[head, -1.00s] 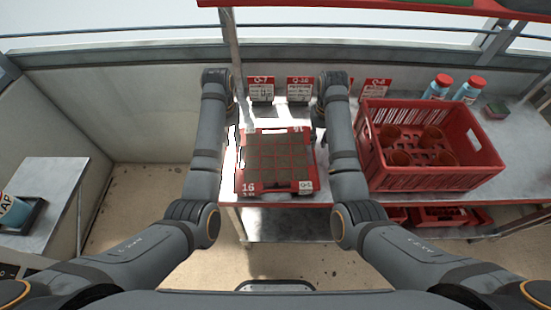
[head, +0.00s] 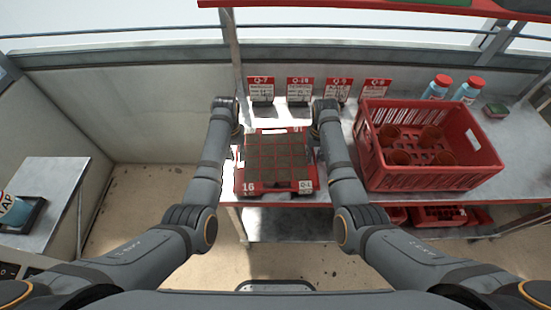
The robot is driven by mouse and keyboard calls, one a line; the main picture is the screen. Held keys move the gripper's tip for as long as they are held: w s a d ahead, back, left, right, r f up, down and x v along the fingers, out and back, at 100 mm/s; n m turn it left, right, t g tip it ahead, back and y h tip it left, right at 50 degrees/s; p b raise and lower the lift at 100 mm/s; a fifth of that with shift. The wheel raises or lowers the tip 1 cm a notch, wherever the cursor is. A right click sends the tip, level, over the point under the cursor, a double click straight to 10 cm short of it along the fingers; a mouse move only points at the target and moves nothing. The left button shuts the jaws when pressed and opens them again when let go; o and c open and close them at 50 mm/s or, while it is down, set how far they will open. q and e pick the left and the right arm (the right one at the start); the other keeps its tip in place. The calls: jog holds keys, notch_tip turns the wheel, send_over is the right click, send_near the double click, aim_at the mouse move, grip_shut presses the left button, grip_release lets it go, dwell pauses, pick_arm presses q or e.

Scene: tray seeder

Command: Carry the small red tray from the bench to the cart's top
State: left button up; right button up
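My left gripper (head: 238,146) is low at the tray's left side. My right gripper (head: 316,146) is low at its right side. My wrists and forearms hide most of both grippers, so I cannot tell whether the fingers are open, shut or touching the tray. A grey metal-topped stand (head: 62,185) at the far left looks like the cart.
A red crate (head: 430,180) with several brown pots stands right of the tray. Red-and-white sign cards (head: 300,88) and two red-capped bottles (head: 468,90) stand behind. A blue TAP cup (head: 12,210) sits in a black tray (head: 32,217) on the stand, whose back part is clear.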

pick_arm(q)
jog(key=shift+f, duration=0.5)
pick_arm(e)
jog(key=shift+f, duration=0.5)
pick_arm(q)
grip_shut()
pick_arm(e)
grip_shut()
pick_arm(q)
jog(key=shift+r, duration=0.1)
pick_arm(e)
jog(key=shift+r, duration=0.1)
